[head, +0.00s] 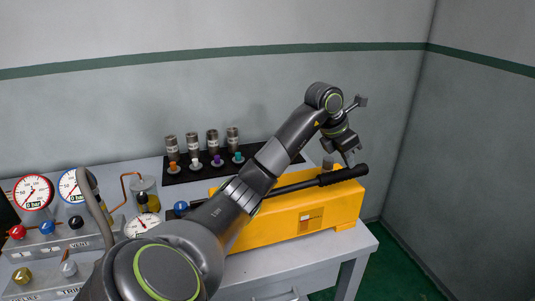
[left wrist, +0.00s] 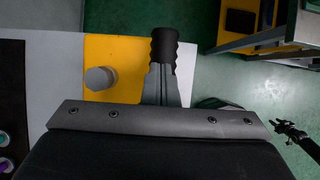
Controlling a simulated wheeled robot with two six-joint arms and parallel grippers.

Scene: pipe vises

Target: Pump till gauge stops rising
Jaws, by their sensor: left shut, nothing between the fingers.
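The yellow hand pump (head: 305,212) sits on the right of the bench. Its black lever lies low along its top and ends in a ribbed grip (head: 343,175), which also shows in the left wrist view (left wrist: 164,46). My left gripper (head: 351,160) is shut and empty, just above the grip in the head view; I cannot tell whether it touches. Two larger gauges, red-rimmed (head: 33,192) and blue-rimmed (head: 70,186), both read 0 bar. What looks like my right gripper (left wrist: 290,131) is small in the left wrist view.
A black rack (head: 190,174) with several metal cylinders and coloured fittings stands behind the pump. A valve panel (head: 45,253) with coloured knobs is at the left. A grey knob (left wrist: 100,78) rises from the pump's top. The bench ends right of the pump.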

